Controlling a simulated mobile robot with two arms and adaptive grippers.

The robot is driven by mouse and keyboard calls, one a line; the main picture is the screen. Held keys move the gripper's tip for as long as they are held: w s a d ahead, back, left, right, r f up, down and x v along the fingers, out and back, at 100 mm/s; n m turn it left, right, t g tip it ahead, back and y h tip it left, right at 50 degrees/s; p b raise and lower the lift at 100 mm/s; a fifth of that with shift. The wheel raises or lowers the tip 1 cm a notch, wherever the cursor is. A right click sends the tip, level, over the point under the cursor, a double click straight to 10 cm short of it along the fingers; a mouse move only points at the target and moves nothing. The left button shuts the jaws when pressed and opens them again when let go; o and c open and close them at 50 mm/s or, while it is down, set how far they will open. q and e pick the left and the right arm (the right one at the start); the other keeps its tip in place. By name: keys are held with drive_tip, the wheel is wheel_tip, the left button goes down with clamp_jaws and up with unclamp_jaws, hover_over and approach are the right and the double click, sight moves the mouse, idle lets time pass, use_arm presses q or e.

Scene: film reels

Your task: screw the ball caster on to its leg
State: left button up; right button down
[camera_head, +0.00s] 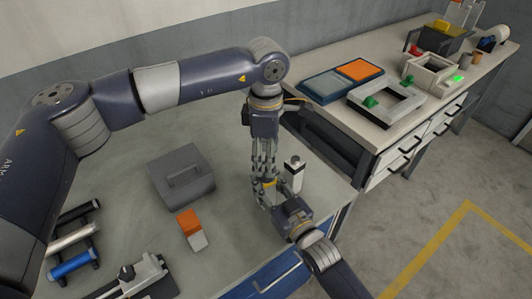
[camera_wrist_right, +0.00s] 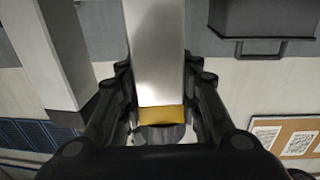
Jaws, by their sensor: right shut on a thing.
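My right gripper (camera_head: 270,192) comes in from the lower right, its fingers closed around a piece with a yellow band (camera_head: 268,183). In the right wrist view, a pale silver leg (camera_wrist_right: 158,50) runs down between the fingers to the yellow band (camera_wrist_right: 160,116). A grey rounded part (camera_wrist_right: 160,134), apparently the ball caster, sits just below the band, partly hidden by the gripper. Whether the threads are engaged cannot be seen. My left gripper (camera_head: 263,166) points down directly above the right one. Its fingers are close together; what lies between them is hidden.
A pale post (camera_head: 295,172) with dark ends stands just right of the grippers. A grey handled box (camera_head: 181,177), an orange-and-white block (camera_head: 191,230) and several cylinders (camera_head: 72,265) occupy the table's left. A second bench (camera_head: 392,133) holds trays and frames behind.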

use_arm(q)
drive_tip(key=r+n, duration=0.1)
drive_tip(key=n, duration=0.1)
drive_tip(key=r+n, duration=0.1)
drive_tip(key=n, duration=0.1)
drive_tip(key=shift+d+n, duration=0.1)
drive_tip(key=shift+n, duration=0.3)
drive_tip(key=n, duration=0.2)
drive_tip(key=r+n, duration=0.1)
drive_tip(key=shift+r+n, duration=0.2)
drive_tip(key=shift+n, duration=0.2)
drive_tip(key=shift+f, duration=0.1)
drive_tip(key=shift+f, duration=3.9)
drive_tip(key=c, duration=1.1)
